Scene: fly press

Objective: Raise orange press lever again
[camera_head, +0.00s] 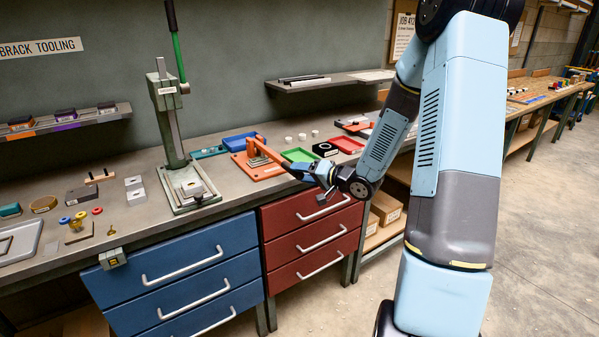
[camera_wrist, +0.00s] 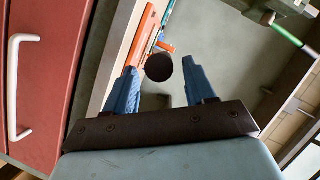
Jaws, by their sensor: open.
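The orange press (camera_head: 262,168) stands on the bench right of the green press. Its lever (camera_head: 272,154) slants down to the right toward my gripper (camera_head: 303,169). In the wrist view a dark round knob (camera_wrist: 159,67), seemingly the lever's end, shows between the two blue fingers of my gripper (camera_wrist: 160,72). The fingers are open with gaps on both sides of the knob. I cannot tell how deep the knob sits between them. Orange parts of the press (camera_wrist: 144,38) show beyond the left finger.
The green press (camera_head: 184,187) with its tall green handle stands to the left. Blue (camera_head: 238,141), green (camera_head: 299,155) and red (camera_head: 346,145) trays lie close around the orange press. Red drawers (camera_head: 315,232) are below the bench edge. A wall shelf (camera_head: 330,80) hangs behind.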

